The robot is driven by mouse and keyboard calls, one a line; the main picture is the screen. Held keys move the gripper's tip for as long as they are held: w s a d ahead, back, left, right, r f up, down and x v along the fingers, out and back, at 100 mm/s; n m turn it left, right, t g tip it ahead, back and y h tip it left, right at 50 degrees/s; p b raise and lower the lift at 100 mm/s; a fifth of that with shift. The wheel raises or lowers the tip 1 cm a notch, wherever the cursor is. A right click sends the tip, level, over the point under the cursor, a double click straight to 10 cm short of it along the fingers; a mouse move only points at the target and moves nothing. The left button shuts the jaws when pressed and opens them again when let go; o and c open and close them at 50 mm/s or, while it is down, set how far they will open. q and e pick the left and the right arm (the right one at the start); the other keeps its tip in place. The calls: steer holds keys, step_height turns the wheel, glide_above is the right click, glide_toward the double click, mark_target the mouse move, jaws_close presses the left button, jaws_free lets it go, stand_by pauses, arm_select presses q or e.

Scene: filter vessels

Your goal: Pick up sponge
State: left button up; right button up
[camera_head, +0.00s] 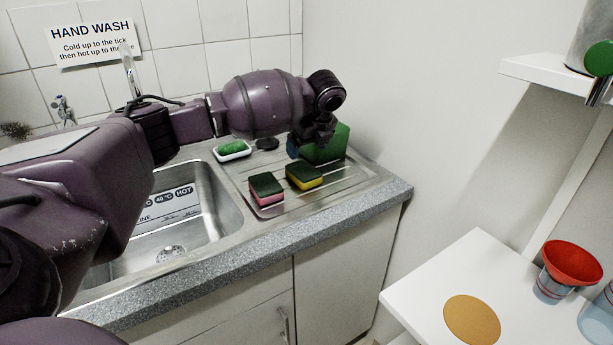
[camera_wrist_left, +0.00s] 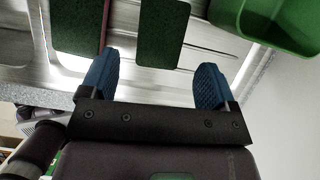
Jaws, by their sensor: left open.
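Two sponges with dark green scouring tops lie on the steel drainboard: a pink sponge (camera_head: 266,189) on the left and a yellow sponge (camera_head: 304,177) on the right. My left gripper (camera_head: 303,146) is above the drainboard behind the yellow sponge, beside a green container. In the left wrist view, the blue fingers of the gripper (camera_wrist_left: 156,74) are spread, with nothing between them. The pink-edged sponge (camera_wrist_left: 76,26) and another green-topped sponge (camera_wrist_left: 163,32), likely the yellow one, lie beyond the fingertips. My right gripper does not show.
The green container (camera_head: 328,146) stands at the drainboard's back right; it also shows in the left wrist view (camera_wrist_left: 272,22). A white dish (camera_head: 233,154) holds something green. The sink basin (camera_head: 175,225) is to the left. A white wall closes the right side.

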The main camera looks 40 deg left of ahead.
arm_select(q)
steer(key=x, duration=0.4)
steer(key=shift+f+b, duration=0.15)
steer(key=shift+b, duration=0.25)
steer(key=x, duration=0.1)
steer(key=b+x, duration=0.1)
steer(key=x, duration=0.3)
steer(key=shift+w+d, duration=0.1)
steer(key=shift+d, duration=0.25)
steer(key=shift+a+f, duration=0.1)
steer(key=shift+f, duration=0.05)
steer(key=c, duration=0.4)
steer(key=shift+c, duration=1.4)
step_height(320, 180, up, 14)
steer(key=p, duration=0.2)
step_height(320, 180, up, 6)
steer(key=p, duration=0.1)
glide_above(302, 168)
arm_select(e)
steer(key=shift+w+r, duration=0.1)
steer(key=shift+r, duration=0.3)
